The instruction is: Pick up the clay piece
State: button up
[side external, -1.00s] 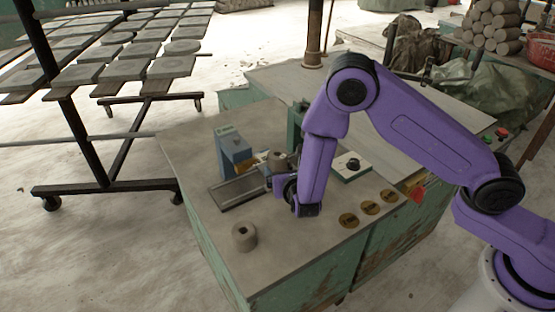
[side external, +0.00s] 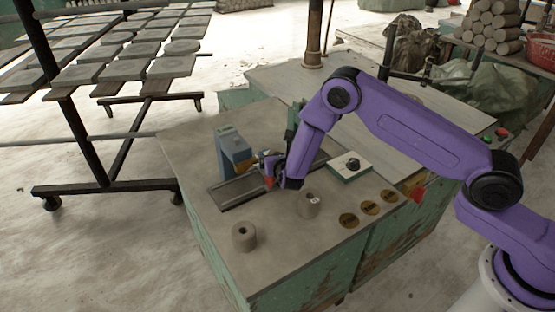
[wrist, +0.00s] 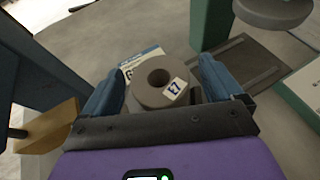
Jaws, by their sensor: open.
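In the wrist view a grey-brown clay piece (wrist: 157,88) with a round hole and a small white label stands between my open fingers. My gripper (wrist: 160,95) has one blue finger on each side of it; contact is unclear. In the side view my gripper (side external: 268,168) is low above the bench, beside the blue box, and hides what is between its fingers. A second grey clay piece (side external: 243,237) with a hole stands near the bench's front left. Another, with a pale label, is the clay piece (side external: 307,206) right of my wrist. I cannot tell which one the wrist view shows.
A blue box (side external: 233,150) stands behind a dark flat tray (side external: 226,196). A white control box (side external: 350,165) with a black knob and several brass discs (side external: 369,207) are to the right. In the wrist view a green post (wrist: 210,25) and grey disc (wrist: 272,10) stand close behind.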

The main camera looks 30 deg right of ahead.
jog(key=shift+w+f, duration=0.1)
jog(key=shift+w, duration=0.1)
jog(key=c, duration=1.2)
jog(key=shift+c, duration=0.7)
